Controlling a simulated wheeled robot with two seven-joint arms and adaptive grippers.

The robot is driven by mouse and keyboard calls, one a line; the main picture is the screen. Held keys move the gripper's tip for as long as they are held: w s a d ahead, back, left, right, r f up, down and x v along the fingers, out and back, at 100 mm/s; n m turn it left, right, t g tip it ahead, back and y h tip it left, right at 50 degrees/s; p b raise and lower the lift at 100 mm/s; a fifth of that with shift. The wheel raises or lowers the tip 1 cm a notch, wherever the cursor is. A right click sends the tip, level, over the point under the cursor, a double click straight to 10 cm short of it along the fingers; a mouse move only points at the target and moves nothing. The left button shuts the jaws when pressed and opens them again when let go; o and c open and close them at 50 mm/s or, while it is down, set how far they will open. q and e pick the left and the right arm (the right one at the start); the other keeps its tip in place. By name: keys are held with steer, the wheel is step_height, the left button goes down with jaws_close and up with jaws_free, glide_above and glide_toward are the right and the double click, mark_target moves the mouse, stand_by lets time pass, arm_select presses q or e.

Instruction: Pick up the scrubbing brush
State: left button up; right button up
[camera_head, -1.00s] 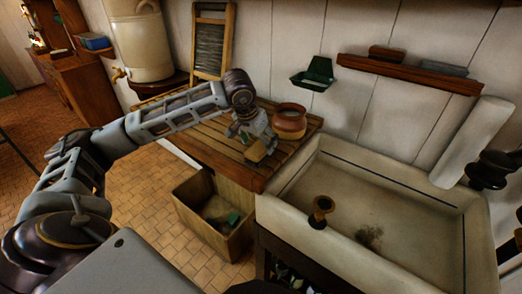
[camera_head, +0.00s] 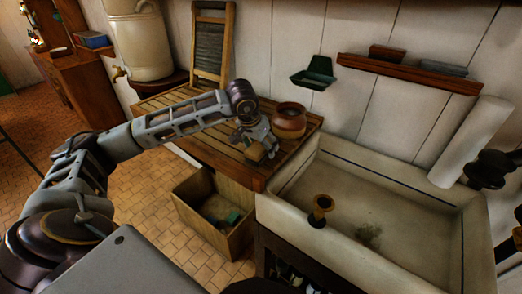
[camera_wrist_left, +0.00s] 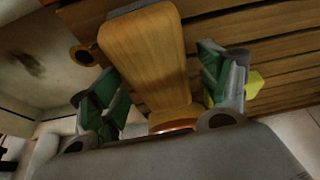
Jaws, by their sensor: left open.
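The scrubbing brush (camera_head: 254,153) has a pale wooden back and lies on the slatted wooden counter (camera_head: 205,140), near its front edge beside the sink. In the left wrist view its long wooden body (camera_wrist_left: 148,55) lies between my finger pads. My left gripper (camera_head: 258,145) is low over the brush, with its fingers around it. In the left wrist view my left gripper (camera_wrist_left: 160,88) is open, with a green-padded finger on each side of the wood. Gaps show at both sides. The fingers hide part of the brush in the head view.
A brown pot (camera_head: 289,120) stands close behind my left gripper. A stone sink (camera_head: 385,180) with a brass-coloured cup-shaped piece (camera_head: 321,208) is to the right. A washboard (camera_head: 211,45) leans at the back. An open wooden box (camera_head: 232,240) stands below the counter. A yellow item (camera_wrist_left: 254,84) shows beside one finger.

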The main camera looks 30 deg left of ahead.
arm_select(q)
steer(key=shift+f+b, duration=0.25)
steer(key=shift+b, duration=0.1)
stand_by(0.6)
steer(key=shift+c, duration=0.3)
steer(key=c, duration=1.1)
steer(key=shift+r, duration=0.2)
steer(key=shift+c, duration=0.2)
steer(key=shift+r+p, duration=0.3)
steer(key=shift+p, duration=0.15)
steer(key=shift+r+b, duration=0.35)
steer(key=shift+r, duration=4.4)
